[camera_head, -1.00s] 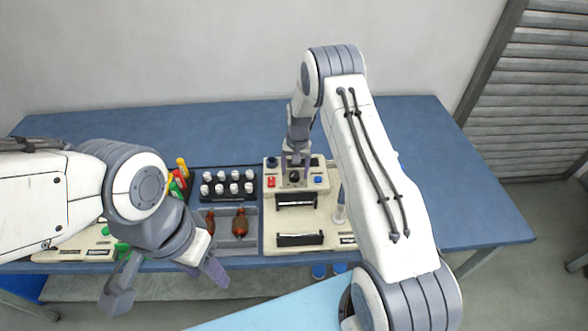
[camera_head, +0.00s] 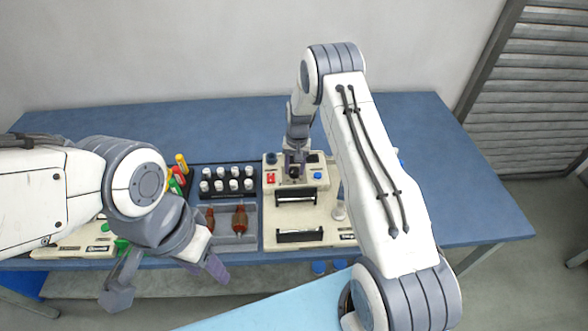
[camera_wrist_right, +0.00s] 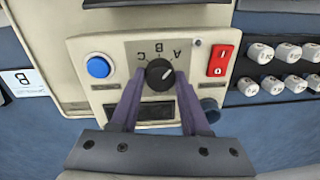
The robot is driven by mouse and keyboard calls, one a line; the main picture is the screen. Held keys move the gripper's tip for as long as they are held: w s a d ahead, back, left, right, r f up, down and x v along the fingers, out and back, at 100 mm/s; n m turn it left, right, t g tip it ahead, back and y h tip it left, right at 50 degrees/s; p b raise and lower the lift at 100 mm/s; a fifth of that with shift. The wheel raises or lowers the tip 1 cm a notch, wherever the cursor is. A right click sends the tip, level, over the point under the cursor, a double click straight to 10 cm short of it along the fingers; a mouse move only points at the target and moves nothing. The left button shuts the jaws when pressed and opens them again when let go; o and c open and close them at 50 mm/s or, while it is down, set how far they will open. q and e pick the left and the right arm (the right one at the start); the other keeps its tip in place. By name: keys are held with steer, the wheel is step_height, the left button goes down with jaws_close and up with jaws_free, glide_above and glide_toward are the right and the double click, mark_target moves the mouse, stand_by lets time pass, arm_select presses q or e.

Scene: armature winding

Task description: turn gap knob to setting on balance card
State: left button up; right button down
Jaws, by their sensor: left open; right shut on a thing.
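The gap knob (camera_wrist_right: 160,74) is round and black, on a cream panel with the letters A, B and C above it, upside down in the right wrist view. A pale mark on the knob seems to point up and right, towards A. My right gripper (camera_wrist_right: 160,80) is shut on the knob, one finger on each side; in the head view the gripper (camera_head: 294,172) stands over the panel. A white card (camera_wrist_right: 22,82) at the left edge of the wrist view bears one dark character, B or 8. My left gripper (camera_head: 168,282) is open and empty at the table's front.
Beside the knob are a blue button (camera_wrist_right: 98,67), a red switch (camera_wrist_right: 220,60) and a dark knob (camera_wrist_right: 210,110). The back table is clear.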

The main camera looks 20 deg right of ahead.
steer(key=n+b, duration=0.2)
steer(key=n, duration=0.1)
steer(key=shift+f+n+b, duration=0.1)
steer(key=shift+n+b, duration=0.2)
steer(key=shift+b, duration=0.05)
steer(key=n+b, duration=0.1)
steer(key=n, duration=0.3)
steer(key=shift+w+b, duration=0.1)
steer(key=shift+b, duration=0.3)
steer(key=shift+r+n, duration=0.2)
steer(key=shift+n, duration=0.1)
steer(key=shift+c, duration=1.9)
jaws_free()
